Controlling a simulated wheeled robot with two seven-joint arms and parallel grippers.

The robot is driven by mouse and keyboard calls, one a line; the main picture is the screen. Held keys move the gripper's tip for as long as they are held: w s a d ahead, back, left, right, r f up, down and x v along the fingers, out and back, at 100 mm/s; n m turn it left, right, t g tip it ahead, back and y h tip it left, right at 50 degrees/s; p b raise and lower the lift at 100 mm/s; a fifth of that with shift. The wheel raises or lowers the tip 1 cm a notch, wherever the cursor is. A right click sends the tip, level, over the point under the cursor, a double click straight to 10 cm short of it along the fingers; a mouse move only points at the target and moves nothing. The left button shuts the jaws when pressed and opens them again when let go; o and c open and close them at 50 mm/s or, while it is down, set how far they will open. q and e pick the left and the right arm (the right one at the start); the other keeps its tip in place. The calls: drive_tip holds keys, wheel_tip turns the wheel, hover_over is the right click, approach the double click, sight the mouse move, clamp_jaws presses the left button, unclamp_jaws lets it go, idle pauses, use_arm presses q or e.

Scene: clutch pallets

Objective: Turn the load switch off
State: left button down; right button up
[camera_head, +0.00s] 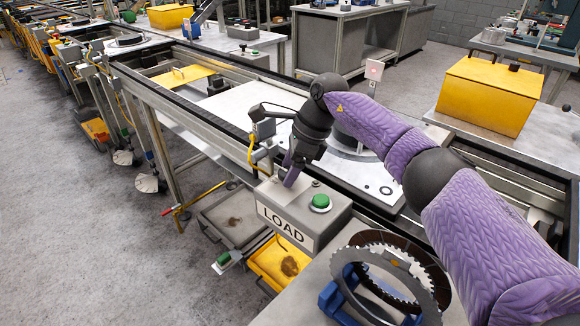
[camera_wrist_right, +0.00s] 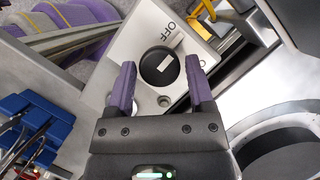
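The grey load box (camera_head: 290,235), lettered LOAD on its front, stands in the middle of the head view. A green button (camera_head: 320,202) is on its top. In the right wrist view the load switch (camera_wrist_right: 158,72) is a black round knob with a short white mark, on a light grey plate with OFF printed beside it. My right gripper (camera_head: 291,178) is low over the left part of the box. Its purple fingers (camera_wrist_right: 160,66) are open, one on each side of the knob; contact cannot be told. The knob is hidden in the head view. My left gripper is not in view.
A toothed clutch ring (camera_head: 350,285) rests on a blue holder (camera_head: 335,300) at the front right. A conveyor rail (camera_head: 185,100) runs behind the box. A yellow box (camera_head: 490,95) is at the right. A yellow bin (camera_head: 275,265) is below the load box.

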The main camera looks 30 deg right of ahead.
drive_tip(key=shift+o, duration=1.1)
